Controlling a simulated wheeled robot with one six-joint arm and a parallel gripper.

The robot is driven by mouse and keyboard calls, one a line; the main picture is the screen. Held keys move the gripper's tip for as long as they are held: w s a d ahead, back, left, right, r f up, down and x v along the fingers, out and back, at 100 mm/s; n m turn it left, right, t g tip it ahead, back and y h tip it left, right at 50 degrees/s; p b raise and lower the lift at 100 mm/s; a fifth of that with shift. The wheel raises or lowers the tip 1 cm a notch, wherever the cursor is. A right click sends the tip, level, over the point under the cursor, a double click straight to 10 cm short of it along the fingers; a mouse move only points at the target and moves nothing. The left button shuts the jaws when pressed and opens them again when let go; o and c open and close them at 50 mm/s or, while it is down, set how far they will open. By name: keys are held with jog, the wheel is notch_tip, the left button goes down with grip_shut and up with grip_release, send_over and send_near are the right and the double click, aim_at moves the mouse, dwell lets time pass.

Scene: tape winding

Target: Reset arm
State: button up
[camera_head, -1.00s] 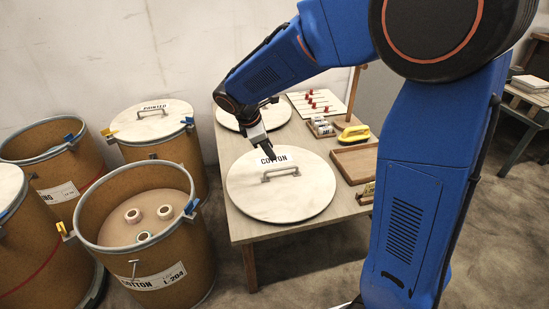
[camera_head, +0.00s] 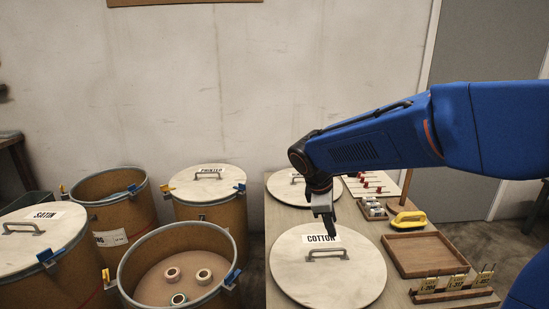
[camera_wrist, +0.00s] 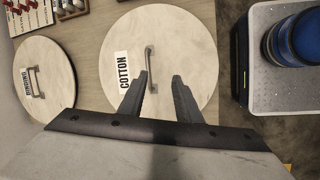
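My gripper (camera_head: 329,224) is above the round cotton lid (camera_head: 290,282), which lies on the wooden table with its metal handle (camera_head: 327,254) up. In the wrist view, my gripper (camera_wrist: 160,82) has its two fingers apart with a gap between them, and nothing is held. The cotton lid also shows there (camera_wrist: 190,40), with its handle (camera_wrist: 151,66) near the left fingertip; the fingers appear above it. The open cotton drum (camera_head: 140,262) stands left of the table with several tape rolls (camera_head: 204,276) inside.
A second lid (camera_head: 280,184) lies farther back on the table. A wooden tray (camera_head: 425,272), a yellow-handled tool (camera_head: 408,219), small spools (camera_head: 373,208) and tag holders (camera_head: 455,292) stand at the right. Closed satin (camera_head: 20,255) and printed (camera_head: 208,190) drums stand left, beside another open drum (camera_head: 130,215).

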jog(key=s+d+m+t+y, duration=0.1)
jog(key=s+d+m, duration=0.2)
jog(key=s+m, duration=0.2)
jog(key=s+d+m+y, duration=0.1)
jog(key=s+d+m, duration=0.2)
jog(key=s, duration=0.9)
jog(key=s+d+m+t+y, duration=0.1)
jog(key=s+d+m, duration=0.2)
jog(key=s+m, duration=0.3)
jog(key=s, duration=0.3)
jog(key=shift+d+r+m+t+y, duration=0.2)
jog(key=shift+d+m+t+y, duration=0.1)
jog(key=shift+d+m, duration=0.1)
